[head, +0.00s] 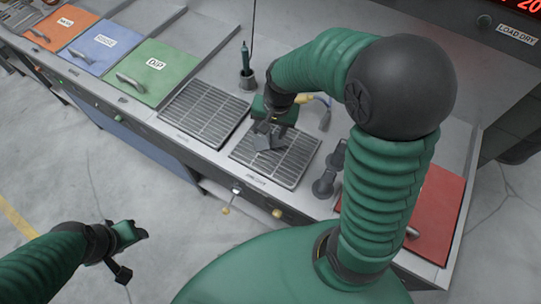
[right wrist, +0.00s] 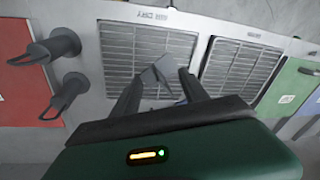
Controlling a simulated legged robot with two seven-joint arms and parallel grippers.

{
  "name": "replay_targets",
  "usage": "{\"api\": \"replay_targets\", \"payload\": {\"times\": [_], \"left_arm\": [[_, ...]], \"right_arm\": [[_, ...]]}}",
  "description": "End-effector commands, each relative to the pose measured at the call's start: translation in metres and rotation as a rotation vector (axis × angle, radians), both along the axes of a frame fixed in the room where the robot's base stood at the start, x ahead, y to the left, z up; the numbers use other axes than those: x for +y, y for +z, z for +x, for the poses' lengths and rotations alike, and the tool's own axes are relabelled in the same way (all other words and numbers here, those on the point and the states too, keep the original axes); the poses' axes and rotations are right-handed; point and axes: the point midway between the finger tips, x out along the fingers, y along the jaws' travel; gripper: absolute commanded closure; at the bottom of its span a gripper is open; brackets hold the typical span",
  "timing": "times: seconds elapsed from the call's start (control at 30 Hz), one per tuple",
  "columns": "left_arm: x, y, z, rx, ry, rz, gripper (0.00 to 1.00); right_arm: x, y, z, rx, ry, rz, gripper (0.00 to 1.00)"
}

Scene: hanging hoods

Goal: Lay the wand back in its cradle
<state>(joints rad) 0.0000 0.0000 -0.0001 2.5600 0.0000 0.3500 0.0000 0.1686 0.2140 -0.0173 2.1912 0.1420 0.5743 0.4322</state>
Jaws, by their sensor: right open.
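A slim green tool (head: 245,57) stands upright in a dark round cup (head: 247,79) at the back of the counter. A yellow piece (head: 304,98) with a blue-grey part beside it lies partly hidden behind my right arm. I cannot tell for sure which of these is the wand or the cradle. My right gripper (head: 268,138) points down over the right-hand grille; its fingers are apart in the right wrist view (right wrist: 168,75). Nothing is clearly held between them. My left gripper (head: 130,236) is off the counter at lower left, and its jaws are unclear.
Two metal grilles, the left one (head: 205,112) and the right one (head: 290,165), are set in the counter. Orange, blue and green (head: 160,72) lidded panels lie left, a red panel (head: 437,212) right. Dark pipe-like fittings (head: 327,180) stand between grille and red panel.

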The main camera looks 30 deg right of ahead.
Motion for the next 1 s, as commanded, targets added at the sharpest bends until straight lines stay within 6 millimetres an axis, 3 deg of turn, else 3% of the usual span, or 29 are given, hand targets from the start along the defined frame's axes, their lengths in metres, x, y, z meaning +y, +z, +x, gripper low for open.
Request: {"api": "replay_targets", "payload": {"times": [0.1,0.2,0.3,1.0], "left_arm": [[0.0,0.0,0.0,0.0,0.0,0.0,0.48],[0.0,0.0,0.0,0.0,0.0,0.0,0.48],[0.0,0.0,0.0,0.0,0.0,0.0,0.48],[0.0,0.0,0.0,0.0,0.0,0.0,0.48]], "right_arm": [[0.033,-0.007,-0.045,-0.038,0.391,-0.105,0.48],[0.046,-0.013,-0.07,-0.059,0.611,-0.162,0.48],[0.05,-0.016,-0.08,-0.069,0.705,-0.185,0.48],[0.051,-0.016,-0.081,-0.066,0.712,-0.187,0.48]]}}
